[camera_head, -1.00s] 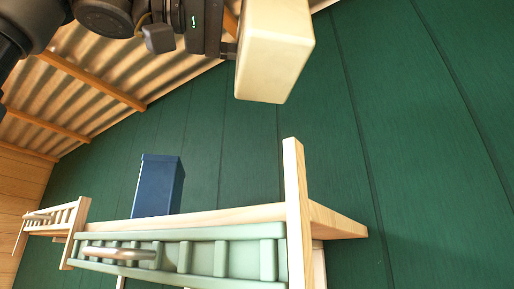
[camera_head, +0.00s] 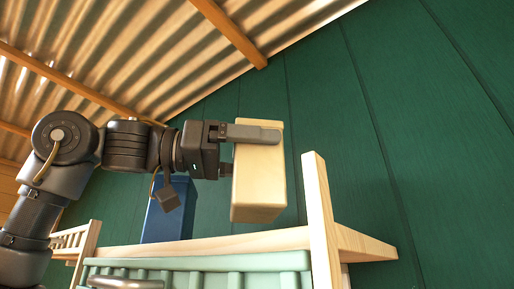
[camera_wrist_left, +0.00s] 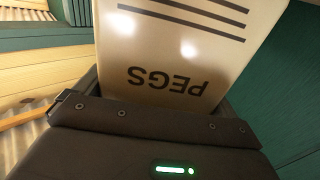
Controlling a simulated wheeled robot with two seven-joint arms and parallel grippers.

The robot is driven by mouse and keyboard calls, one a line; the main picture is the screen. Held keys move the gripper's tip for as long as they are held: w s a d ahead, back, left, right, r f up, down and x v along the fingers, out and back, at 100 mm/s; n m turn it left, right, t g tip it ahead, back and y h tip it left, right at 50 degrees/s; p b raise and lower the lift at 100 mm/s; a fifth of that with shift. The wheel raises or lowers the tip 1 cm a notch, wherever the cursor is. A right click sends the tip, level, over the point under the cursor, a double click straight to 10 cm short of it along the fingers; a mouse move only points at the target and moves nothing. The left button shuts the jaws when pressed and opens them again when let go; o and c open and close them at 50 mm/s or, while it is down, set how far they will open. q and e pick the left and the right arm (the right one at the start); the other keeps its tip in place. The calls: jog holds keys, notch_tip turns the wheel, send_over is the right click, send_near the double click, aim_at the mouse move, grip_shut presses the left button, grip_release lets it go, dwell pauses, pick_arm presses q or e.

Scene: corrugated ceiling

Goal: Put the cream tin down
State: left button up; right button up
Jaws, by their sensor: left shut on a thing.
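The cream tin (camera_head: 258,186) is a tall box held upright in the head view, above the wooden shelf (camera_head: 270,240) and just left of its post. My left gripper (camera_head: 250,150) is shut on the tin near its top, one finger across the near face. In the left wrist view the tin (camera_wrist_left: 180,50) fills the top middle, with upside-down "PEGS" lettering and dark stripes. A gap of wall seems to show between the tin's bottom and the shelf. My right gripper is not in view.
A blue tin (camera_head: 166,212) stands on the shelf at left, partly behind my left arm. A wooden post (camera_head: 320,215) rises at the shelf's right. A pale green slatted front (camera_head: 200,265) runs below the shelf edge. A green wall (camera_head: 400,120) stands behind.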

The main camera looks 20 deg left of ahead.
aim_at(252, 216)
pick_arm(q)
jog(key=shift+w+a+f, duration=0.15)
jog(key=shift+a+f, duration=0.05)
jog(key=shift+s+d+f, duration=0.1)
jog(key=shift+s+f, duration=0.1)
jog(key=shift+f, duration=0.1)
jog(key=shift+f+p, duration=0.3)
jog(key=shift+f, duration=0.8)
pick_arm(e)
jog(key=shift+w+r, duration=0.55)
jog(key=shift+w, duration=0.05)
pick_arm(q)
jog(key=shift+s+f, duration=0.1)
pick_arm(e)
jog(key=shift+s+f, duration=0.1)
